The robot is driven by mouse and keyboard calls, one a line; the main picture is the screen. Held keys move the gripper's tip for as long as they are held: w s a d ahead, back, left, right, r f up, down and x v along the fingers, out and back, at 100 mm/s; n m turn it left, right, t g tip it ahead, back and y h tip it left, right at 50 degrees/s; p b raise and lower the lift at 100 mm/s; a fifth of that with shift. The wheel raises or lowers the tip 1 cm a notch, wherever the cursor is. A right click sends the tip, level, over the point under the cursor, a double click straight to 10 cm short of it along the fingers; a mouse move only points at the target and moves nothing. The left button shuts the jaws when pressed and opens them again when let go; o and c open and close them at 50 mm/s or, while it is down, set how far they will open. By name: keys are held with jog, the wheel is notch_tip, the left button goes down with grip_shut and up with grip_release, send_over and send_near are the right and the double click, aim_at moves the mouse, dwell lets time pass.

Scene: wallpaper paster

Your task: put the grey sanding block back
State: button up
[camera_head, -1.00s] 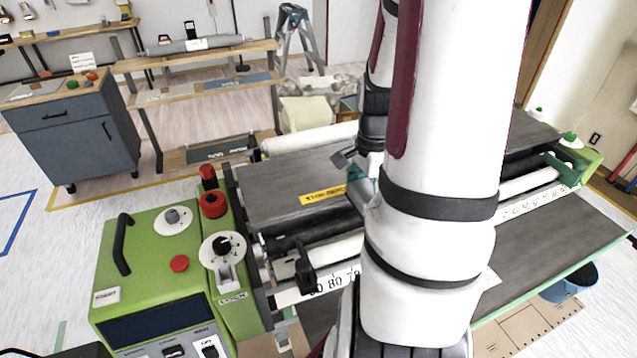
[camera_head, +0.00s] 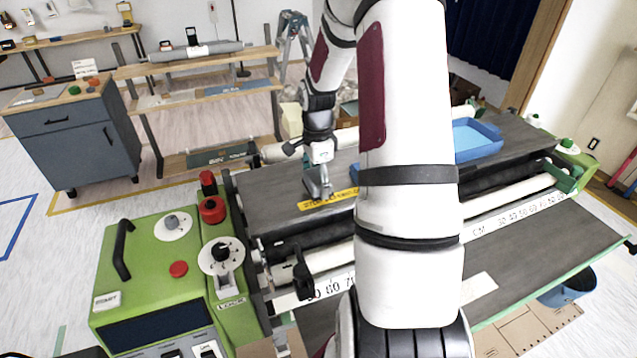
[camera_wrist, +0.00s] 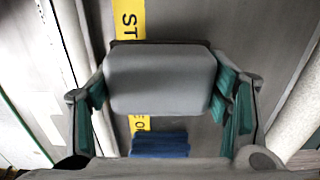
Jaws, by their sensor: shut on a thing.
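My gripper (camera_wrist: 158,92) is shut on a grey block with rounded corners (camera_wrist: 160,76), taken to be the sanding block. Its teal-lined fingers press on the block's left and right sides in the wrist view. In the head view my gripper (camera_head: 319,178) is over the left part of the machine's dark top (camera_head: 275,185), near the yellow label strip (camera_head: 327,199). The block shows there only as a small grey shape, and I cannot tell its height above the top.
A blue tray (camera_head: 476,140) sits on the machine's top at the right, partly behind my arm. The green control box (camera_head: 150,235) stands at front left. A grey cabinet (camera_head: 75,140) with small items and a wooden shelf (camera_head: 195,65) stand behind. A blue ribbed thing (camera_wrist: 160,145) shows below the block.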

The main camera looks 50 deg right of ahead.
jog(key=shift+f, duration=0.55)
jog(key=shift+f, duration=0.4)
jog(key=o, duration=1.2)
